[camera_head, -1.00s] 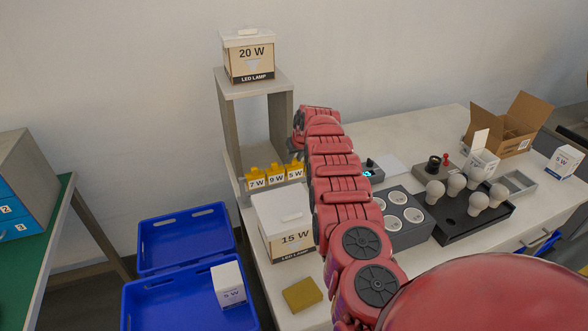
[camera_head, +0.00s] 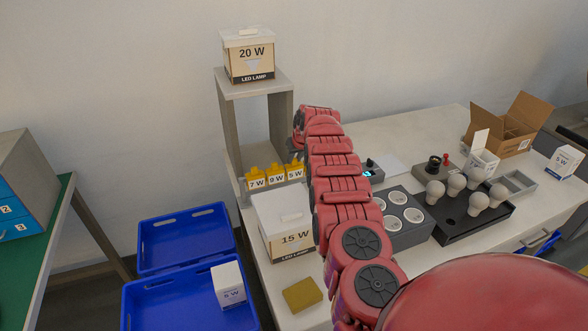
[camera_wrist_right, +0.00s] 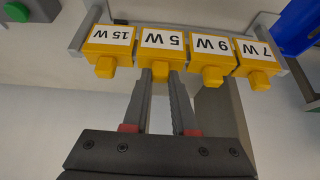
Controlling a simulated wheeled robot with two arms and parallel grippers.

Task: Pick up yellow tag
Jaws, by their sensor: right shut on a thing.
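Several yellow tags with white labels sit in a row on a rail: the 7 W tag (camera_head: 256,179), the 9 W tag (camera_head: 276,175) and the 5 W tag (camera_head: 295,172). The right wrist view also shows a 15 W tag (camera_wrist_right: 108,44), hidden behind my arm in the head view. My right gripper (camera_wrist_right: 161,77) is shut on the knob of the 5 W tag (camera_wrist_right: 162,42), which is still in line with the others. The gripper is mostly hidden by my arm in the head view. My left gripper is not in view.
A wooden stand (camera_head: 227,125) holds a 20 W box (camera_head: 249,57) behind the tags. A 15 W box (camera_head: 283,226) stands in front of them. Blue crates (camera_head: 187,238) are to the left. Sockets (camera_head: 405,215) and bulbs (camera_head: 456,185) are to the right.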

